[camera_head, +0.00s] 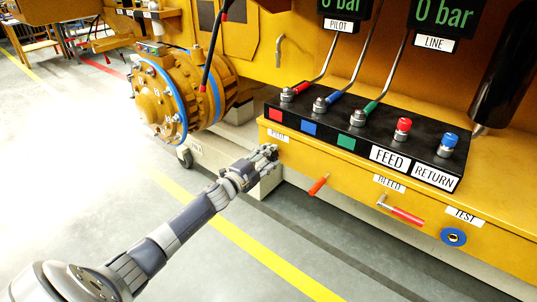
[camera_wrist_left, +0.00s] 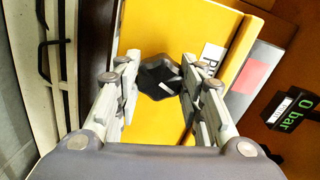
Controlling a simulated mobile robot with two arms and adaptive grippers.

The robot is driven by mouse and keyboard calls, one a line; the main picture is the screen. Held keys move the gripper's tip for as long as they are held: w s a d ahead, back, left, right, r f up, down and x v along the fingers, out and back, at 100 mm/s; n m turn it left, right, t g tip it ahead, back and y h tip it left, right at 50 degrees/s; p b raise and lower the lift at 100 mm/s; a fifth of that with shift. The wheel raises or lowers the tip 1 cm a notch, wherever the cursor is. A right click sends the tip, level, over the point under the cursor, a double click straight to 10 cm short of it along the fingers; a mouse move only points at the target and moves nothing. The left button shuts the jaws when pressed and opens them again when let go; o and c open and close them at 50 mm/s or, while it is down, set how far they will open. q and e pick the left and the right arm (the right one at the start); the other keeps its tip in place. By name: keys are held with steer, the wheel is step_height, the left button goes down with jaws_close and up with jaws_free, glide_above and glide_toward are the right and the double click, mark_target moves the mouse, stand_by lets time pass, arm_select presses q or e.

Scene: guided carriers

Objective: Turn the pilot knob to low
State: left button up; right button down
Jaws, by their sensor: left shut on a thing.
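The pilot knob (camera_wrist_left: 158,78) is a dark lobed knob with a white pointer mark, on the yellow panel in the left wrist view. My left gripper (camera_head: 270,153) is at the left end of the yellow panel, just below the small PILOT label (camera_head: 278,136). Its fingers (camera_wrist_left: 161,84) stand on either side of the knob and are shut on it. My right gripper is not in view.
A black block (camera_head: 335,125) with hose couplings sits above the panel. The PILOT gauge (camera_head: 338,6) shows 0 bar. A flanged drum (camera_head: 160,98) stands at left; open floor lies below.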

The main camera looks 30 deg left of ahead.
arm_select(q)
steer(key=n+p, duration=0.1)
steer(key=n, duration=0.3)
steer(key=shift+n, duration=0.4)
steer(key=shift+f, duration=0.1)
steer(key=o, duration=1.1)
steer(key=shift+s, duration=0.1)
steer(key=s, duration=0.8)
steer(key=s+a, duration=0.1)
steer(key=s, duration=0.2)
steer(key=shift+s, duration=0.4)
